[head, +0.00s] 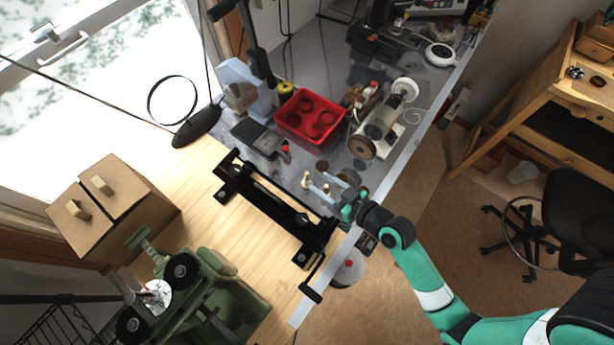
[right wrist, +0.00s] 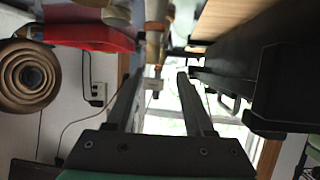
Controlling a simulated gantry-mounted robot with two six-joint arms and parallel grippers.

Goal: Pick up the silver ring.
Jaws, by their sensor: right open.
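My right gripper (head: 319,182) is over the grey bench in the head view, beside a small pale wooden peg (head: 306,180). In the right wrist view its two dark fingers (right wrist: 160,74) stand apart with nothing held between them. A wooden post (right wrist: 155,45) shows beyond the gap, with a small pale metallic piece (right wrist: 154,86) near its end. I cannot tell whether that piece is the silver ring; I cannot make out the ring for certain in either view. My left gripper is not in view.
A black rail frame (head: 275,208) lies left of the gripper. Behind are a red tray (head: 311,101) and a polishing motor (head: 380,128). The bench edge (head: 400,150) runs along the right.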

